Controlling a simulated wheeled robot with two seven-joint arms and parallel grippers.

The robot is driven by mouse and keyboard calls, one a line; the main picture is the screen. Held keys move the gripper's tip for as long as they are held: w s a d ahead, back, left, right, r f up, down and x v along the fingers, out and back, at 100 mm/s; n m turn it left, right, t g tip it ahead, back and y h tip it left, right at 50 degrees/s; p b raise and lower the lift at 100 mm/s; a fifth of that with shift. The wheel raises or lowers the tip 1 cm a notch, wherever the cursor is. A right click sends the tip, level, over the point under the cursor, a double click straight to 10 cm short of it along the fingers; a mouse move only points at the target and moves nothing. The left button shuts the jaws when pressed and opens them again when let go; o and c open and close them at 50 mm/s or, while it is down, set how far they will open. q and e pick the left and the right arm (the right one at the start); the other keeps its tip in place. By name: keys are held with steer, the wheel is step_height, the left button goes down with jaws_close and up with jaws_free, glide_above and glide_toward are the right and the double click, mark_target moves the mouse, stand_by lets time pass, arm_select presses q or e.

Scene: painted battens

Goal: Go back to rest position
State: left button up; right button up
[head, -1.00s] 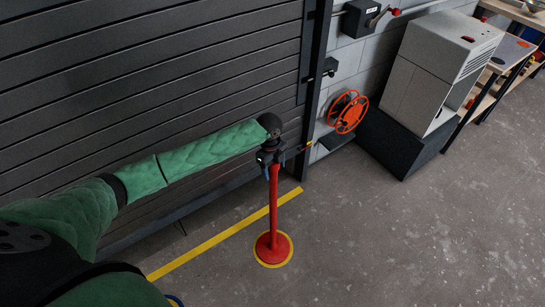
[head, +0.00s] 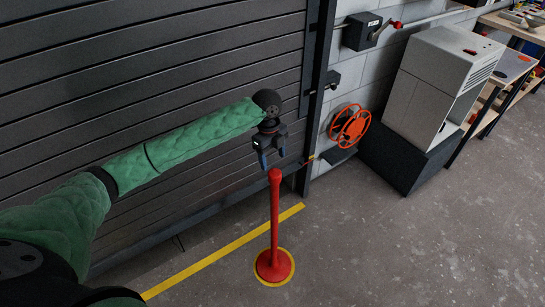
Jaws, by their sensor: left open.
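My left arm, in a green quilted sleeve, reaches in from the left in the head view. My left gripper (head: 271,150) points down with its fingers apart and nothing between them. It is just above the top of a red post (head: 275,215), and a small gap shows between them. The post stands upright on a round red base inside a yellow ring on the floor. My right gripper is not in view.
A dark slatted shutter (head: 150,60) fills the left behind my arm. A yellow floor line (head: 225,250) runs along it. An orange reel (head: 349,126) hangs on the wall. A grey cabinet (head: 440,85) stands on a dark plinth at the right. The floor (head: 400,250) at lower right is clear.

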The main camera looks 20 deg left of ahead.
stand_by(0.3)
arm_select(q)
steer(key=s+d+f+n+t+h, duration=0.1)
steer(key=s+d+f+n, duration=0.35)
steer(key=s, duration=0.35)
steer(key=s+d+f+n+t+h, duration=0.1)
steer(key=s+d+f+n, duration=0.4)
steer(key=s, duration=0.3)
steer(key=s+a+f+n+t+y, duration=0.1)
steer(key=s+a+n+y, duration=0.1)
steer(key=s+a+n, duration=0.55)
steer(key=s+a+f+n+t+y, duration=0.15)
steer(key=s+n, duration=0.25)
steer(key=s, duration=0.7)
steer(key=s+d+f+g, duration=0.1)
steer(key=s+f, duration=0.1)
steer(key=f, duration=1.5)
steer(key=s+d+f+g, duration=0.1)
steer(key=s+d+f, duration=0.1)
steer(key=f, duration=1.6)
steer(key=shift+s+f+g+h, duration=0.15)
steer(key=shift+s+g+h, duration=0.2)
steer(key=shift+s+h, duration=0.15)
